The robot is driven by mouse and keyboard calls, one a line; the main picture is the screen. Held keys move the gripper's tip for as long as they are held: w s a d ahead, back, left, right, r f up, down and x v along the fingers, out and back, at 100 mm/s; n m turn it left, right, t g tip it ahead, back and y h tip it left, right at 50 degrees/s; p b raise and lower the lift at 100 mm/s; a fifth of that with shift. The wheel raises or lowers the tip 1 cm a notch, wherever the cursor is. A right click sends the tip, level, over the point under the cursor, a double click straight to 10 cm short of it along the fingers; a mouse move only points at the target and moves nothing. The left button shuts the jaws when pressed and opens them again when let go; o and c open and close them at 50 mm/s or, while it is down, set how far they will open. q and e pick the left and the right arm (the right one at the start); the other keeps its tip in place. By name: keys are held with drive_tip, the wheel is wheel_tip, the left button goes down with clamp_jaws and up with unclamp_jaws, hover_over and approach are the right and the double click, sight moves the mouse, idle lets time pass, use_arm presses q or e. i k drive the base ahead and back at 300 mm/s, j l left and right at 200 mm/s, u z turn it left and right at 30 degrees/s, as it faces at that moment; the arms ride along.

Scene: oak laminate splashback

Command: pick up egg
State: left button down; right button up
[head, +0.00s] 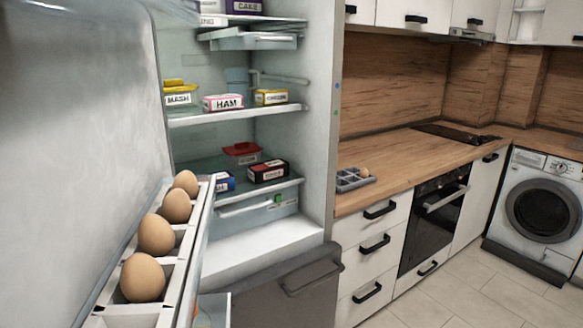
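Several brown eggs sit in a row in a white egg rack (173,272) on the inside of the open fridge door at the left. The nearest egg (143,278) is largest in view; behind it are a second egg (156,234), a third egg (177,205) and a farther egg (186,183). Another egg (364,172) sits in a small grey compartment tray (349,184) on the wooden counter. Neither of my grippers shows in the head view.
The fridge shelves (232,115) hold a HAM box (223,103), a MASH pack (178,97) and other packages. A lower grey door or drawer front (285,285) is below. The counter (420,158) is mostly clear, with a hob (455,136) farther back. A washing machine (543,210) stands right.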

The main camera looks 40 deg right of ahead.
sight(363, 173)
drive_tip(key=i+l+u, duration=0.1)
drive_tip(key=l+u, duration=0.35)
drive_tip(key=l, duration=0.55)
drive_tip(key=l+u, duration=0.45)
drive_tip(key=l, duration=0.55)
drive_tip(key=k, duration=0.05)
